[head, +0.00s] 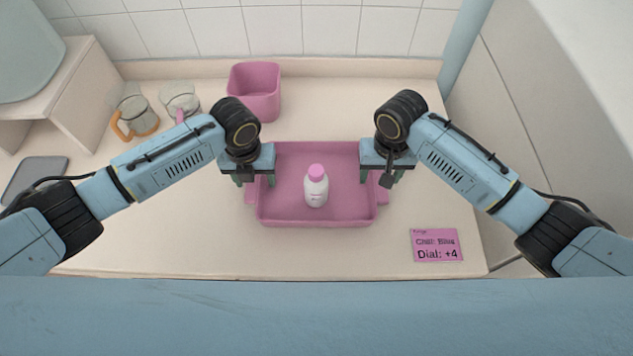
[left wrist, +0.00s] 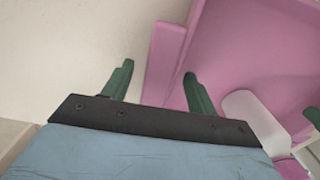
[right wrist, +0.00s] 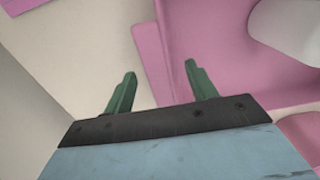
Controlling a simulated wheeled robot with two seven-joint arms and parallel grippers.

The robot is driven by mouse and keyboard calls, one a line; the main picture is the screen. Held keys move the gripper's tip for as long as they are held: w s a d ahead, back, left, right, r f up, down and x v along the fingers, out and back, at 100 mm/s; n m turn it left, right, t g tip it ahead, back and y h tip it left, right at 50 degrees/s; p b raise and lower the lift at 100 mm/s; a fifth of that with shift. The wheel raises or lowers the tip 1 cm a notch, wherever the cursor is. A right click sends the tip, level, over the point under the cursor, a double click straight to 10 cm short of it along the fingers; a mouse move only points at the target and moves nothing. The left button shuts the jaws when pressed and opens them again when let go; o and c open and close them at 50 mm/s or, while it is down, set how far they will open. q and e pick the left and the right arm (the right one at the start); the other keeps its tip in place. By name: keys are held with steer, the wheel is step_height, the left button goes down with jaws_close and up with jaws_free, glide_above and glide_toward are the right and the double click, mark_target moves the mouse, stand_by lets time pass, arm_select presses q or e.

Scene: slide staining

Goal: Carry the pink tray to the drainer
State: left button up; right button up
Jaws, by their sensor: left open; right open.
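The pink tray (head: 290,218) lies on the counter in front of me, with a white bottle (head: 316,190) with a pink cap standing in it. My left gripper (head: 254,182) is open at the tray's left side. In the left wrist view its fingers (left wrist: 155,80) lie on either side of the tray's left handle and wall (left wrist: 163,62). My right gripper (head: 376,180) is open at the tray's right side. In the right wrist view its fingers (right wrist: 160,82) lie on either side of the right handle (right wrist: 150,55). I cannot tell whether the fingers touch the tray. No drainer is clearly identifiable.
A pink bin (head: 254,92) stands behind the tray. Two glass jugs (head: 139,117) stand at the back left. A grey slab (head: 36,178) lies at the far left. A pink card (head: 436,245) reading "Dial: +4" lies at front right. A wall bounds the right side.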

arm_select(q)
steer(key=shift+f, duration=0.2)
arm_select(e)
steer(key=shift+f, duration=0.2)
arm_select(q)
steer(key=c, duration=1.3)
arm_select(e)
jaws_close()
